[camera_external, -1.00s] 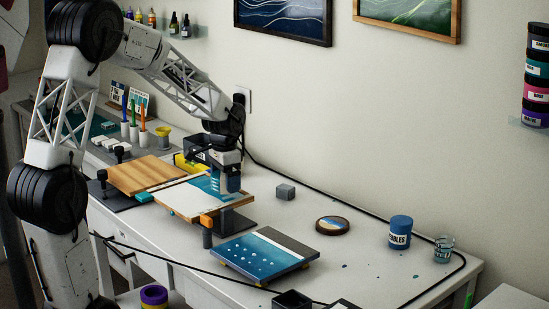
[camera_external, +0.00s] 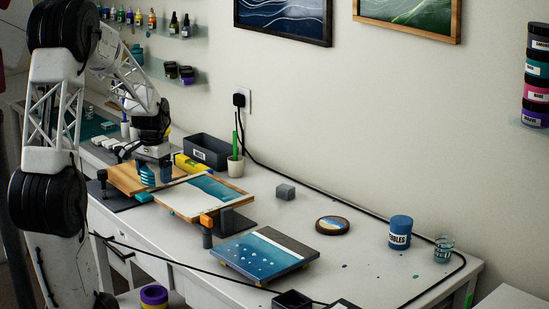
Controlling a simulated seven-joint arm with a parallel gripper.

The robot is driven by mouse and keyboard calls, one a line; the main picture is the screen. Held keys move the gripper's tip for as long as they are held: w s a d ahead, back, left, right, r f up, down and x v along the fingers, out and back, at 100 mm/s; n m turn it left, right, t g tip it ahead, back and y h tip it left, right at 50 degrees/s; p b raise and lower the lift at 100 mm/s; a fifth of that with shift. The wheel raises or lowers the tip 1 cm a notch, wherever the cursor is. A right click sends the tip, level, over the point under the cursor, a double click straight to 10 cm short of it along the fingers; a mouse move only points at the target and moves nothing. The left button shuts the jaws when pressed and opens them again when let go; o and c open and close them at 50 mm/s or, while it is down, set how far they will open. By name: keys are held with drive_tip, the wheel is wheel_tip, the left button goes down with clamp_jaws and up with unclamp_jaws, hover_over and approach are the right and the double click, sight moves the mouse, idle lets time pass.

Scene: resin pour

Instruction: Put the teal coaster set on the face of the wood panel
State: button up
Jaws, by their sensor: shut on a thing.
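The wood panel (camera_external: 121,179) is a bare, light brown board lying at the left of the desk. My gripper (camera_external: 153,173) is over its right part, pointing down. It is shut on the teal coaster set (camera_external: 147,176), which shows as a small teal, striped stack at the fingers. The set is over the panel's face, low down. I cannot tell whether it touches the wood. The fingers partly hide the set, and the gripper hides part of the panel.
A white and blue resin board (camera_external: 184,203) lies just right of the panel, with an orange-topped clamp (camera_external: 206,222) at its front. A dark tray (camera_external: 207,151), a yellow level (camera_external: 192,165) and a cup (camera_external: 236,168) stand behind. A blue board (camera_external: 262,258) lies in front.

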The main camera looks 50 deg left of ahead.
drive_tip(key=s+a+n, duration=0.2)
drive_tip(key=s+a, duration=0.3)
drive_tip(key=s, duration=0.2)
drive_tip(key=shift+a, duration=0.2)
drive_tip(key=shift+w, duration=0.15)
drive_tip(key=w+a, duration=0.3)
drive_tip(key=a, duration=0.1)
drive_tip(key=w+a+f, duration=0.1)
drive_tip(key=w+a, duration=0.2)
drive_tip(key=w, duration=0.1)
drive_tip(key=w+a, duration=0.4)
drive_tip(key=shift+a+f, duration=0.2)
drive_tip(key=shift+a, duration=0.1)
drive_tip(key=shift+f, duration=0.1)
drive_tip(key=shift+f, duration=1.65)
drive_tip(key=shift+f, duration=0.15)
drive_tip(key=o, duration=0.8)
wheel_tip(320, 180, up, 12)
drive_tip(key=shift+r, duration=0.15)
